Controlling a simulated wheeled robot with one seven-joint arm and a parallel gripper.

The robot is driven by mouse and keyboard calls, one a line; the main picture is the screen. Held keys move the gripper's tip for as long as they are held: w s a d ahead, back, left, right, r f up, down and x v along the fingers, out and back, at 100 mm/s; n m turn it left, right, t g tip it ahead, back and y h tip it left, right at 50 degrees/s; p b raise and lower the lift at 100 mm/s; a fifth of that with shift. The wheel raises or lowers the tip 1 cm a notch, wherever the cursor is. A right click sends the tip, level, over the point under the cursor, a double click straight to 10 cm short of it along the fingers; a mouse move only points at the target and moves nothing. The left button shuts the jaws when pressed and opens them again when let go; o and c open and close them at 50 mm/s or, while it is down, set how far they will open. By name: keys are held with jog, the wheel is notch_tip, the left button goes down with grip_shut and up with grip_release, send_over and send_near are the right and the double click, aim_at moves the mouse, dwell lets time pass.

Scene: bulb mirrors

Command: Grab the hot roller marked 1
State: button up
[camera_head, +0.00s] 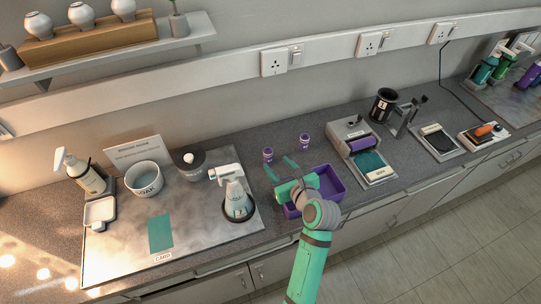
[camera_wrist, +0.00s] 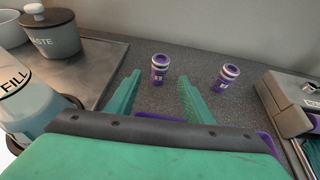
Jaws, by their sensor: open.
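Two small purple rollers with white bands stand upright on the grey counter near the wall. The left roller (camera_head: 268,155) also shows in the wrist view (camera_wrist: 160,69), between my fingers' directions and beyond the tips. The right roller (camera_head: 305,141) stands apart from it, right of my fingers in the wrist view (camera_wrist: 226,78). Both carry small pale marks, too small to read surely, so I cannot tell which is marked 1. My gripper (camera_head: 279,167) has its green fingers spread, with nothing between them, in front of the rollers. It also shows in the wrist view (camera_wrist: 159,78).
A purple tray (camera_head: 334,184) lies under and beside my gripper. A white bottle marked FILL (camera_wrist: 25,95) stands close on the left, with a waste pot (camera_head: 190,164) behind. A grey device (camera_head: 348,135) with a purple roller stands right. Counter around both small rollers is clear.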

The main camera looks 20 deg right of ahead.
aim_at(270, 157)
jog(key=shift+w+a+f, duration=0.2)
jog(key=shift+w+a, duration=0.3)
jog(key=shift+w, duration=0.05)
jog(key=shift+d+x, duration=0.2)
jog(key=shift+x, duration=1.05)
jog(key=shift+d+x, duration=0.2)
jog(key=shift+x, duration=1)
jog(key=shift+f, duration=0.15)
jog(key=shift+w, duration=0.15)
jog(key=c, duration=1.1)
jog(key=shift+d, duration=0.1)
